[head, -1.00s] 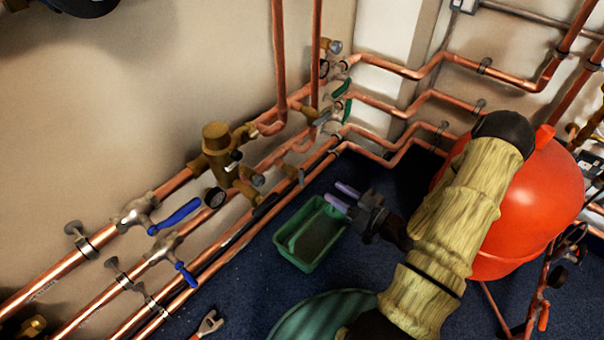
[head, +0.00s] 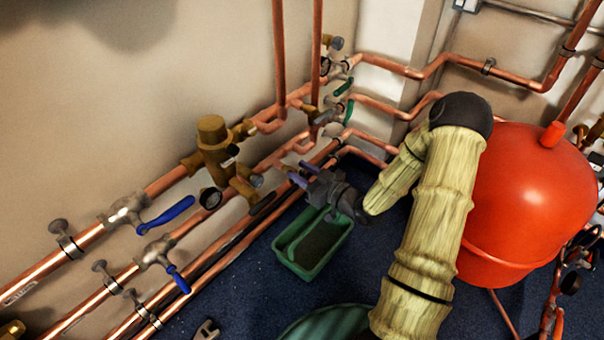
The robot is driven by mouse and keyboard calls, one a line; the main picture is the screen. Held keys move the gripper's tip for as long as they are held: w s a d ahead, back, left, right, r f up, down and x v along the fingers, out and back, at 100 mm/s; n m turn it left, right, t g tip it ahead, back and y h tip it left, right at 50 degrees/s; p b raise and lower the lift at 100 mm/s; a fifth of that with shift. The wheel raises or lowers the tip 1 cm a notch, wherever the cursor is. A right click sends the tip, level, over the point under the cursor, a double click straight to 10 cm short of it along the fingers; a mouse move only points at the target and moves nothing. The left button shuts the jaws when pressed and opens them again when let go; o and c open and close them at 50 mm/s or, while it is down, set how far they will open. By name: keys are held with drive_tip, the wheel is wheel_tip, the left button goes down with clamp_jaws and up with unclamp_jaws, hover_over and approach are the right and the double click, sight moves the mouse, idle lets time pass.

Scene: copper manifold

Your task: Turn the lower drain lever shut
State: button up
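My gripper (head: 301,173), with two pale purple fingers, is beside the copper pipes near the wall. Its fingers are apart, and I see nothing between them. The fingertips overlap the lower pipe fittings in the picture; I cannot tell whether they touch. Two green levers stand at the back of the manifold: an upper one (head: 343,87) and a lower one (head: 348,111), both up and right of my gripper. A dark lever (head: 262,204) lies along the lowest pipe, down and left of my gripper. I cannot tell which is the drain lever.
A green tray (head: 340,240) sits on the dark blue floor below my gripper. A large red tank (head: 525,210) stands at right. Two blue levers (head: 168,214) are on the left pipes.

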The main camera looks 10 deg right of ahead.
clamp_jaws()
drive_tip(key=shift+d+r+m+p, duration=0.1)
drive_tip(key=shift+m+p, duration=0.2)
drive_tip(key=shift+p, duration=0.25)
drive_tip(key=f+m+p, duration=0.1)
drive_tip(key=m+p, duration=0.3)
drive_tip(key=m, duration=0.2)
drive_tip(key=w+d+f+m+p, duration=0.1)
drive_tip(key=m+p, duration=0.3)
drive_tip(key=m, duration=0.2)
drive_tip(key=d+f+m+p, duration=0.1)
drive_tip(key=m+p, duration=0.3)
drive_tip(key=m, duration=0.1)
drive_tip(key=shift+w+m+p, duration=0.25)
drive_tip(key=shift+m+p, duration=0.15)
drive_tip(key=shift+f, duration=0.1)
